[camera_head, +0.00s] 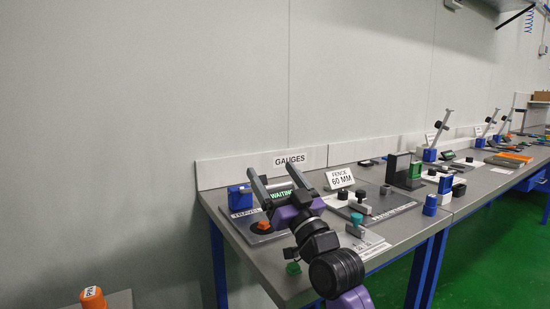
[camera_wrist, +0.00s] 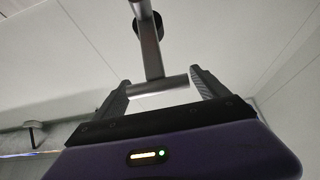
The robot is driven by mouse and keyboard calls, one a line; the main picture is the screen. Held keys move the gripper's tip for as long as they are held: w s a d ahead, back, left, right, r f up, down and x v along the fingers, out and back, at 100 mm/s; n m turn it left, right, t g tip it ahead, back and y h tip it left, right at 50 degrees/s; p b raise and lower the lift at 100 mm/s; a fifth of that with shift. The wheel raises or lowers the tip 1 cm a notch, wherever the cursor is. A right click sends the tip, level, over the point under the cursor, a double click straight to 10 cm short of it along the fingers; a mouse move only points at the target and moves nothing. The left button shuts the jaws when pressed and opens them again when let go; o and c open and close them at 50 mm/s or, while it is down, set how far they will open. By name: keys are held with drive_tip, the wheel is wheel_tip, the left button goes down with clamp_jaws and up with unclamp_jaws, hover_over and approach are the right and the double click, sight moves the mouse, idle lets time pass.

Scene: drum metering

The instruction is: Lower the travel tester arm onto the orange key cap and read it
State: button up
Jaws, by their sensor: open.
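The travel tester stands at the near left end of the bench, with a blue block (camera_head: 240,197), a grey base plate and a display (camera_head: 282,195) reading WAITING. The orange key cap (camera_head: 263,226) sits on the plate, just below my gripper in the head view. My gripper (camera_head: 271,168) is open above the tester. In the wrist view a grey metal arm (camera_wrist: 150,52) with a dark knob and a round crossbar shows ahead; the crossbar lies between my open fingers (camera_wrist: 160,84). I cannot tell whether they touch it. My gripper hides much of the tester in the head view.
A FENCE 60 MM sign (camera_head: 340,178) and a grey plate with knobs (camera_head: 385,208) stand to the right. A teal-topped part (camera_head: 356,220) is near the front. An orange cylinder (camera_head: 93,297) stands at the lower left.

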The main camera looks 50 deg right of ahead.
wheel_tip(320, 180, up, 20)
drive_tip(key=p, duration=0.5)
